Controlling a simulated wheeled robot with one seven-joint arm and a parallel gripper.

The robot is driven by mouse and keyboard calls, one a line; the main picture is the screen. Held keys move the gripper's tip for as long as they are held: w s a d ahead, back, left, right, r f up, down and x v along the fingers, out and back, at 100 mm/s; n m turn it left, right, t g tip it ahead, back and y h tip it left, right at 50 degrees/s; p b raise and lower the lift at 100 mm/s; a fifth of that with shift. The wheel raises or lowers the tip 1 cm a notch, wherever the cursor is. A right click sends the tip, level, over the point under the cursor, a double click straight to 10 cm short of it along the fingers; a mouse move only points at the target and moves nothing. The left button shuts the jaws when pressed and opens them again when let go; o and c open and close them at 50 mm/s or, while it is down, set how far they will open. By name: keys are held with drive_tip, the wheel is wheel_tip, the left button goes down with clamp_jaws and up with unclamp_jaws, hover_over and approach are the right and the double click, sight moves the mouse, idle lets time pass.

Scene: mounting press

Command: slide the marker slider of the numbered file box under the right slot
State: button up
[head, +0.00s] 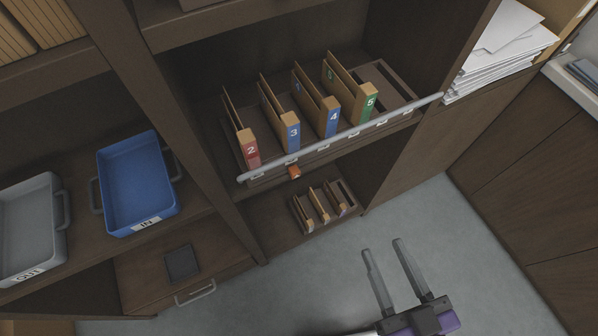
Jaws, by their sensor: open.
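The file box (226,128) stands on the middle shelf and holds upright folders with numbered tabs: red 2 (251,150), blue 3 (292,132), blue 4 (332,117) and green 5 (369,104). An empty slot (386,84) shows at its right end. A grey rail (340,136) runs along the box's front, with small white labels near it. The orange marker slider (294,173) hangs at the rail, below the blue 3 folder. My gripper (384,246) is open and empty over the floor, below and right of the slider, well apart from it.
A smaller rack (297,212) with several folders sits on the lower shelf. A blue IN tray (110,211) and grey OUT tray (58,235) stand at left, with a dark pad (182,263) below. Papers (503,47) lie at upper right. The floor (455,235) around my gripper is clear.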

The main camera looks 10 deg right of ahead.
sight(297, 174)
drive_tip(key=shift+w+a+f+n+t+y+p, duration=0.1)
drive_tip(key=shift+w+a+f+n+y+p, duration=0.4)
drive_tip(key=shift+w+a+f, duration=2.05)
drive_tip(key=shift+w+a+r+n+t+y+p, duration=0.2)
drive_tip(key=shift+w+a+y+p, duration=0.75)
drive_tip(key=shift+w, duration=3.4)
drive_tip(key=shift+w+a+f+n+y+p, duration=0.25)
drive_tip(key=shift+w+a+f, duration=0.95)
drive_tip(key=shift+w+a, duration=1.7)
drive_tip(key=shift+w+d, duration=0.55)
drive_tip(key=shift+d, duration=0.05)
drive_tip(key=shift+c, duration=0.2)
clamp_jaws()
